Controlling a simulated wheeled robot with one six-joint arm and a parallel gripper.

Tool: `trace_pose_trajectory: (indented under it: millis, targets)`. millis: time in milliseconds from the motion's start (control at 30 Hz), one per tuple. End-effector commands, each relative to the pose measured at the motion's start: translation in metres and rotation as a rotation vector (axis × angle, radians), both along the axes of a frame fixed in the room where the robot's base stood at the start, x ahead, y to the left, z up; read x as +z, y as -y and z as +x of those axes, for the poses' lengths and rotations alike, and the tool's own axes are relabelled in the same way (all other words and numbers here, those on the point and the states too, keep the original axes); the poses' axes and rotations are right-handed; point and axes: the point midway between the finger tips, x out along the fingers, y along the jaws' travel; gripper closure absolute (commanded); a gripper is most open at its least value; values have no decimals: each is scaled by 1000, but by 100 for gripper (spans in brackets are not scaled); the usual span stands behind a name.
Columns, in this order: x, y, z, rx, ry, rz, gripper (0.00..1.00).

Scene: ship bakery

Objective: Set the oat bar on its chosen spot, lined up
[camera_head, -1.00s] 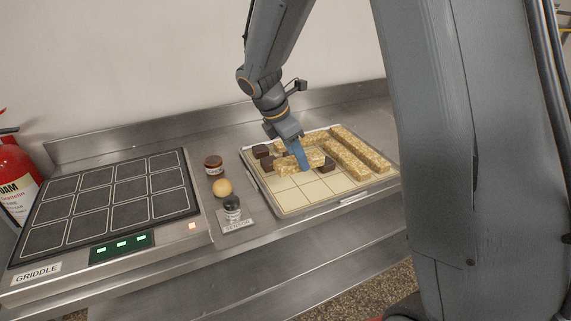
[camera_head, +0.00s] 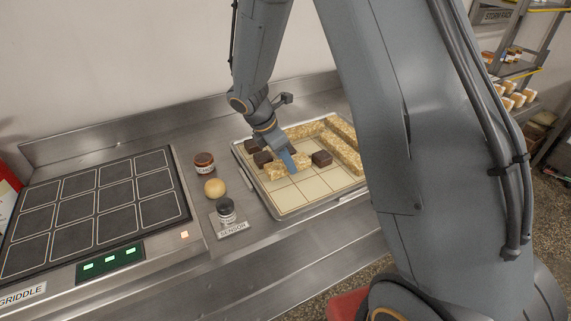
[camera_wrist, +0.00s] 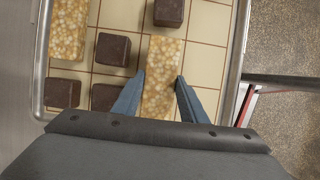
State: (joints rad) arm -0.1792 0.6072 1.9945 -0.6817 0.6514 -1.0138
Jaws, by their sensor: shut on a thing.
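The oat bar (camera_wrist: 160,85), pale gold and grainy, is between the two blue-grey fingers of my gripper (camera_wrist: 161,75) in the wrist view. My gripper is shut on it. In the head view my gripper (camera_head: 290,168) holds the oat bar (camera_head: 274,173) over the left middle of the gridded tray (camera_head: 310,201). I cannot tell whether the bar touches the tray. In the wrist view the bar's long side runs roughly along the grid lines. Its near end is hidden by my gripper's body.
Several dark brown cubes stand around the bar, one (camera_head: 321,158) to its right. Other oat bars (camera_head: 342,152) lie at the tray's right and back. The front cells are bare.

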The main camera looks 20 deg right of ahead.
Motion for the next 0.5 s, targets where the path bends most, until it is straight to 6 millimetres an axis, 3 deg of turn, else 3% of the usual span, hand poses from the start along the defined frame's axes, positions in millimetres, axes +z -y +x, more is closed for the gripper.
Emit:
trace_pose_trajectory:
  millis: [200, 500]
  targets:
    - [-20, -1, 0, 2, 0, -1, 86]
    - [-22, -1, 0, 2, 0, -1, 86]
